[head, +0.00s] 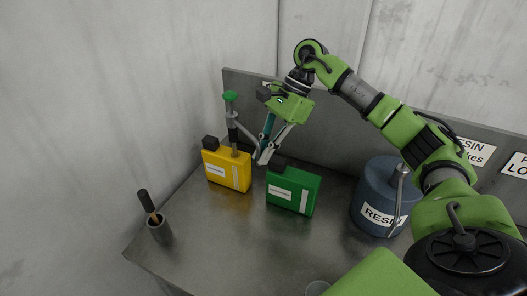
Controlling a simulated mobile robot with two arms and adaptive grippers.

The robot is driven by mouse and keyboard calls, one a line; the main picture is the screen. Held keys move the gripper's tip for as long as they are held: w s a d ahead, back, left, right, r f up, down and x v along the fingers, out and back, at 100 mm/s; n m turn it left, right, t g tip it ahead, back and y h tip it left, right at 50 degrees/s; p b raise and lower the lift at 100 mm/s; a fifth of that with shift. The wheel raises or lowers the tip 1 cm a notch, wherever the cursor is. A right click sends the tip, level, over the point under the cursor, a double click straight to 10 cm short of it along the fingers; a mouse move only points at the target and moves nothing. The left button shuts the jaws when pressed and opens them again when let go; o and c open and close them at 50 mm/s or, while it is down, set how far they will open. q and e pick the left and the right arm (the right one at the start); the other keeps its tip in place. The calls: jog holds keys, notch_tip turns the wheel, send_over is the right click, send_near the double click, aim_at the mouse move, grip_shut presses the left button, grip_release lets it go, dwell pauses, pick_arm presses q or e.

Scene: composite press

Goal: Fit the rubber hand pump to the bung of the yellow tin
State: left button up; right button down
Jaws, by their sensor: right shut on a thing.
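The yellow tin (224,172) stands upright on the metal bench at the back left, with a black cap on its left top corner. The hand pump (231,112) has a green handle and a grey body. The bung itself is too small to make out. My left gripper is out of view.
A green tin (292,192) stands right of the yellow one, under my right gripper. A blue resin drum (374,198) stands further right. The bench (225,245) is clear at the front middle.

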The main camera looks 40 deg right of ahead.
notch_tip(320, 180, down, 6)
jog(key=b, duration=0.5)
dwell(2.8)
jog(key=c, duration=2.1)
grip_release()
jog(key=v, duration=1.2)
jog(key=shift+f, duration=0.1)
